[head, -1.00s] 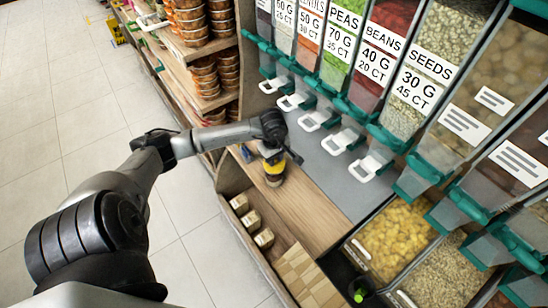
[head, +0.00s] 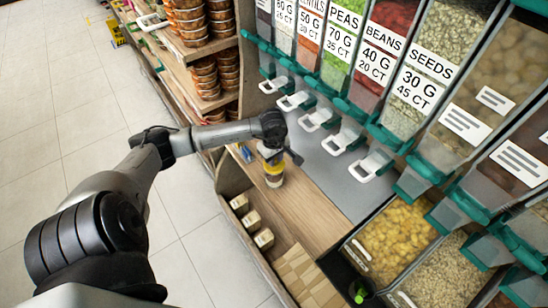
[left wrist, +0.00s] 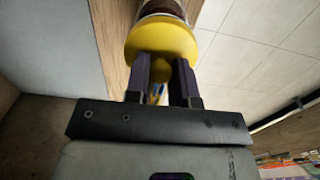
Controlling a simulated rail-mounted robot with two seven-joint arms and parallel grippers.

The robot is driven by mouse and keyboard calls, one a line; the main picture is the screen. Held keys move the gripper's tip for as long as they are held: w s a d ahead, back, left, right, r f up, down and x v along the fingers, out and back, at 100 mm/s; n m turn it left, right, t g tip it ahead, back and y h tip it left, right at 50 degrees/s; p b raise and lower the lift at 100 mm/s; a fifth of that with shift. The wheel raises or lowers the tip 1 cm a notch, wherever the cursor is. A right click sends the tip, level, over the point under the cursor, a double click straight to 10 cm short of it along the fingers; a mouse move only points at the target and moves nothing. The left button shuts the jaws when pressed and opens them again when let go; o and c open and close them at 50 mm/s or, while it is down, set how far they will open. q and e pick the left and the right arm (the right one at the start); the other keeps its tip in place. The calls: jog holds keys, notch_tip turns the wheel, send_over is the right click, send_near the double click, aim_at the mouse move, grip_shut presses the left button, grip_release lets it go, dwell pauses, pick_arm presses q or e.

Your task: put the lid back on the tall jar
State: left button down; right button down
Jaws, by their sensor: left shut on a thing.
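My left gripper (head: 271,153) points down over the wooden counter and is shut on the knob of the yellow lid (head: 273,168). The lid also shows in the left wrist view (left wrist: 160,38), with its knob between the two dark fingers (left wrist: 160,82). The jar (head: 274,182), with brownish contents, stands upright on the counter directly below the lid. Its side shows just beyond the lid in the left wrist view (left wrist: 166,8). The lid is over the jar's mouth; I cannot tell whether it is fully seated. My right gripper is not in view.
Teal-trimmed dispensers (head: 385,80) with white spouts line the back. Open bins of food (head: 395,235) are at the right. The wooden counter (head: 305,205) right of the jar is clear.

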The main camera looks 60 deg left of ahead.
pick_arm(q)
jog(key=shift+f, duration=0.15)
dwell(0.3)
jog(key=shift+b, duration=0.45)
dwell(0.4)
dwell(0.4)
jog(key=c, duration=1)
grip_release()
jog(key=o, duration=0.6)
